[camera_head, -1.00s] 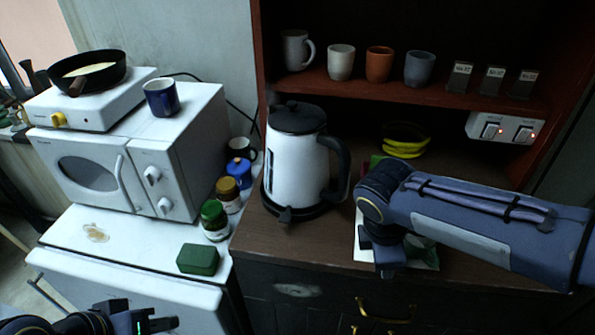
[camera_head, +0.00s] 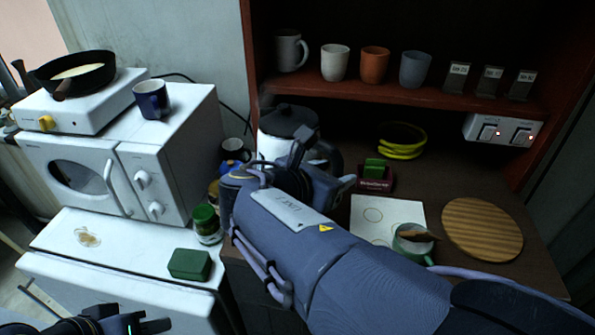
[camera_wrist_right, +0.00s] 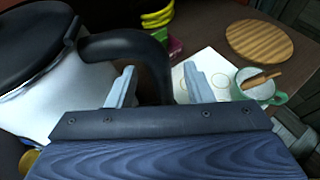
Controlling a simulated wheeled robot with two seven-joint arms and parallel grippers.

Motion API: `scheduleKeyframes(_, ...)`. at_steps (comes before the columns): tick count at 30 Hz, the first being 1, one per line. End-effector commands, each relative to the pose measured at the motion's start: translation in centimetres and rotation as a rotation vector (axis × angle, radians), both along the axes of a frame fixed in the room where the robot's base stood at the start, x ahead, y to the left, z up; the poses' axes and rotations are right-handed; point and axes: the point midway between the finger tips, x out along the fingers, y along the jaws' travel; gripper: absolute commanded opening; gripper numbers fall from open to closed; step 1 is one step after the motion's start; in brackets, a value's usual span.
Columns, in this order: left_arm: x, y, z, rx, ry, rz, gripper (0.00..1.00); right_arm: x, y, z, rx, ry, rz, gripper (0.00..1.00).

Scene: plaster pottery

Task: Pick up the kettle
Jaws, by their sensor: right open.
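The kettle (camera_head: 287,125) is white with a black lid and black handle. It stands on the brown counter, its lower part hidden behind my right arm in the head view. In the right wrist view the kettle (camera_wrist_right: 62,98) fills the left side. Its black handle (camera_wrist_right: 148,62) passes down between the two fingers of my right gripper (camera_wrist_right: 158,88), which is open around it. In the head view my right gripper (camera_head: 318,178) is at the kettle's right side. My left gripper (camera_head: 150,325) is at the bottom left, empty, its fingers apart, far from the kettle.
A white sheet (camera_head: 372,212), a green mug (camera_head: 412,243) and a round wooden board (camera_head: 482,229) lie right of the kettle. Jars (camera_head: 206,224) stand at its left. A shelf (camera_head: 390,92) with several cups overhangs behind.

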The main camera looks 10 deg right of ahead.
Motion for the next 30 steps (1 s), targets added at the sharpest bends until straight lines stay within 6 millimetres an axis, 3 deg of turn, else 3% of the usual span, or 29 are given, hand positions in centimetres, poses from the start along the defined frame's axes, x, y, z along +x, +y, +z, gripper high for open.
scheduleKeyframes(4, 0.0, 0.0, 0.0, 0.0, 0.0, 0.0, 0.29, 1.03, -1.19, -0.68, 0.001, 0.0, -0.001, 0.47)
scheduleKeyframes(12, 0.0, 0.0, -0.01, 0.0, 0.0, 0.0, 0.29, 1.23, -1.39, -0.8, 0.002, 0.0, 0.001, 0.47)
scheduleKeyframes(23, 0.0, 0.0, -0.01, 0.0, 0.0, 0.0, 0.29, 1.22, -1.37, -0.8, 0.003, 0.0, 0.0, 0.01)
scheduleKeyframes(30, 0.0, 0.0, -0.01, 0.0, 0.0, 0.0, 0.29, 1.23, -1.35, -0.8, 0.003, 0.0, 0.0, 0.0)
